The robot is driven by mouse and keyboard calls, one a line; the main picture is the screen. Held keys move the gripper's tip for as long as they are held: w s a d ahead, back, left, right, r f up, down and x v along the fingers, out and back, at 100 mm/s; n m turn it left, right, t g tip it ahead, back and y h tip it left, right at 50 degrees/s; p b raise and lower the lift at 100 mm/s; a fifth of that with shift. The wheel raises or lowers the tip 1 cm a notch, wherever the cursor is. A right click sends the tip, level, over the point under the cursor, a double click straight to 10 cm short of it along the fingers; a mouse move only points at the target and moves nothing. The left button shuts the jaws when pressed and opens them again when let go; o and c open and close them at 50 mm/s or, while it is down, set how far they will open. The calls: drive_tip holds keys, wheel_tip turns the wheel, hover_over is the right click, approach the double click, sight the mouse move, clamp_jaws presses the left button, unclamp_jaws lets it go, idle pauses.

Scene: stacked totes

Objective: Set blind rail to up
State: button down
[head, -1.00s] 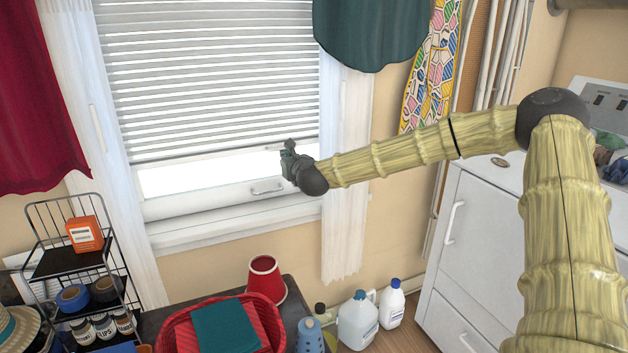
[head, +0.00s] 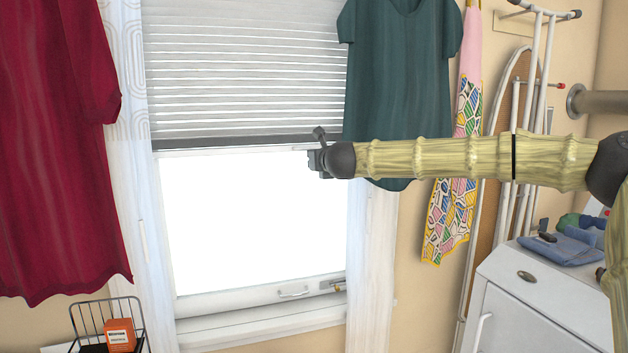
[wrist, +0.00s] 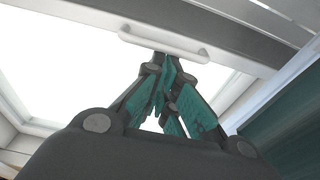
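The blind rail (head: 230,143) is a dark grey bar along the bottom of the white slatted blind (head: 240,70). It hangs partway up the window, with bright glass below. In the wrist view the rail (wrist: 90,15) crosses the top, with a pale bar handle (wrist: 140,38) on it. My gripper (head: 314,150) is at the right part of the rail. In the wrist view its fingertips (wrist: 166,58) come together at the handle and look shut on it. The exact contact is partly hidden by the fingers.
A teal shirt (head: 395,90) hangs just right of the blind, behind my arm. A red garment (head: 60,150) hangs at the left. A white cabinet (head: 540,300) stands at lower right. The window sill (head: 260,325) is below.

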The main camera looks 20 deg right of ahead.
drive_tip(key=p, duration=0.3)
approach(308, 132)
drive_tip(key=w, duration=0.4)
drive_tip(key=shift+w+f, duration=0.25)
drive_tip(key=shift+f, duration=0.05)
